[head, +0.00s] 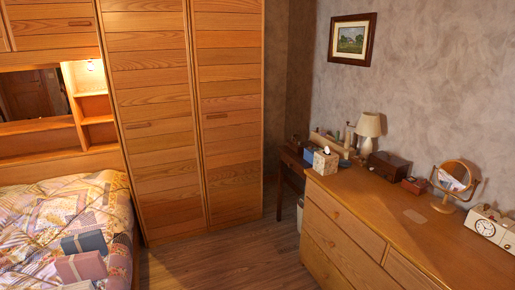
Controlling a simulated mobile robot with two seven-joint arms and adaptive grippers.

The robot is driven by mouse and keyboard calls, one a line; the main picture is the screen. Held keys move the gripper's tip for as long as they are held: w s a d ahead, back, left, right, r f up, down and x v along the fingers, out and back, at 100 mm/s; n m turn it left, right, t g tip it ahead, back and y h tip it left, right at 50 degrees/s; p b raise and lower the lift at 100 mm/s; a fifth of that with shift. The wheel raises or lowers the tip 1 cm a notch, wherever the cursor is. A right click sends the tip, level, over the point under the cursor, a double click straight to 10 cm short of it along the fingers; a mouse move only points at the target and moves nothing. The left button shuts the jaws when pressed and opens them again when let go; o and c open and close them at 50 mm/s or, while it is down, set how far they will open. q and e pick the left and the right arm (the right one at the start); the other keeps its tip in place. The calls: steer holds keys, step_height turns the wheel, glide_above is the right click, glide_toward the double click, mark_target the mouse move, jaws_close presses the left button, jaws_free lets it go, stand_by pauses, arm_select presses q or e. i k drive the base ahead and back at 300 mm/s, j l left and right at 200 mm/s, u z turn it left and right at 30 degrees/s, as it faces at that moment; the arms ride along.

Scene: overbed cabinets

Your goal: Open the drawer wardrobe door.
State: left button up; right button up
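A tall wooden wardrobe stands at the back with two plank-faced doors side by side. The left door (152,80) has a short horizontal wooden handle (138,125) near mid-height. The right door (230,75) has a similar handle (217,115) near its left edge. Both doors look shut. I cannot tell from the view which of them is the drawer wardrobe door, as no drawers show in the wardrobe. Neither of my grippers is in view.
A quilted bed (65,215) with several books or boxes lies at the left. A wooden dresser (345,225) with a lamp (368,130), mirror (457,178) and clock (487,227) stands at the right. Wood floor (225,260) is free between them, up to the wardrobe.

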mark_target(227, 36)
steer(key=i, duration=1.65)
